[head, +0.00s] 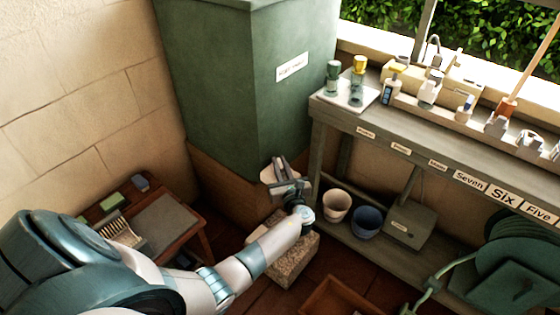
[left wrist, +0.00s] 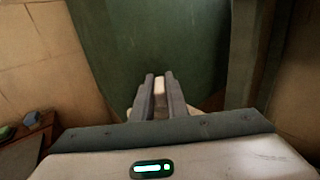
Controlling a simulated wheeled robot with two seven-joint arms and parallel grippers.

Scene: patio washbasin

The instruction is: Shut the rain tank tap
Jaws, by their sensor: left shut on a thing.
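The rain tank (head: 205,95) is the tall dark green box in the corner, with a small white label (head: 292,66) on its side. It also fills the upper middle of the left wrist view (left wrist: 150,40). My left gripper (head: 281,168) is at the lower front of the tank. In the left wrist view its fingers (left wrist: 160,88) are closed on a small pale piece, which looks like the tap handle (left wrist: 160,84). The gripper hides most of the tap in the head view, so I cannot tell its angle. My right gripper is out of view.
A slatted bench (head: 400,135) with bottles and number labels stands at right. A cream pot (head: 337,204), a blue pot (head: 368,221) and a grey box (head: 409,226) sit on its lower shelf. A stone block (head: 293,262) is under my left forearm. A small wooden table (head: 165,225) stands at left.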

